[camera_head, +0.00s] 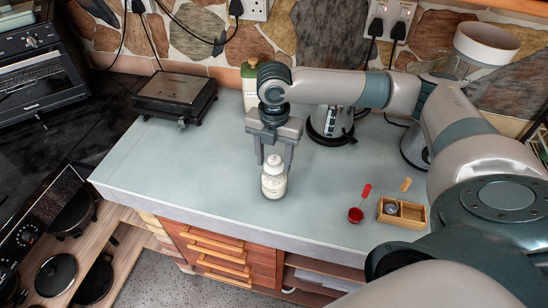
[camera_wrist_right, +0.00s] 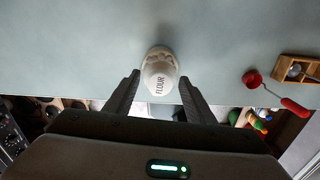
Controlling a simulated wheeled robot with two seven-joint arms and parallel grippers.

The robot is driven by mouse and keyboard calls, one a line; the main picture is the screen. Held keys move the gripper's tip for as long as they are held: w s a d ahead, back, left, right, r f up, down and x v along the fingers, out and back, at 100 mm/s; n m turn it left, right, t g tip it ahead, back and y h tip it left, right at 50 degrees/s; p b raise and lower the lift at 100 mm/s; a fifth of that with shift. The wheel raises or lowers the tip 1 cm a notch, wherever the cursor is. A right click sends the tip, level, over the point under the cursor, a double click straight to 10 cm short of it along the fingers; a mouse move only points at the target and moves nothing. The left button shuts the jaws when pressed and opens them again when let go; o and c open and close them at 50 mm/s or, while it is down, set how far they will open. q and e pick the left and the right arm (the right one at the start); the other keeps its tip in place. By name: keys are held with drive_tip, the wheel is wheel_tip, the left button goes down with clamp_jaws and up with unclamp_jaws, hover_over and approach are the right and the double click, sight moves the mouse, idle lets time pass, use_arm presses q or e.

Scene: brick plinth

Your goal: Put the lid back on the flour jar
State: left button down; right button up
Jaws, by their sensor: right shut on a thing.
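The flour jar (camera_head: 273,186) is a small pale jar standing upright on the grey-blue counter near its front edge. My right gripper (camera_head: 275,158) points down over it, with a finger on each side of the jar's top. It is shut on the white lid (camera_head: 274,161), which is at the jar's mouth; I cannot tell whether it is fully seated. In the wrist view the jar (camera_wrist_right: 160,80) shows the word FLOUR between the fingers. My left gripper is not in view.
A red scoop (camera_head: 356,214) and a wooden box (camera_head: 412,214) lie to the right. A black grill (camera_head: 175,92) stands at the back left, and a green-topped canister (camera_head: 249,72) behind my arm. The counter's front edge (camera_head: 200,208) is close. The counter left of the jar is clear.

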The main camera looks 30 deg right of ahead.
drive_tip(key=shift+f+p, duration=0.15)
drive_tip(key=shift+p, duration=1.1)
idle(1.8)
drive_tip(key=o, duration=1.6)
drive_tip(key=shift+r+p, duration=1.2)
drive_tip(key=shift+p, duration=0.1)
drive_tip(key=shift+r, duration=2.3)
drive_tip(key=shift+c, duration=0.6)
clamp_jaws()
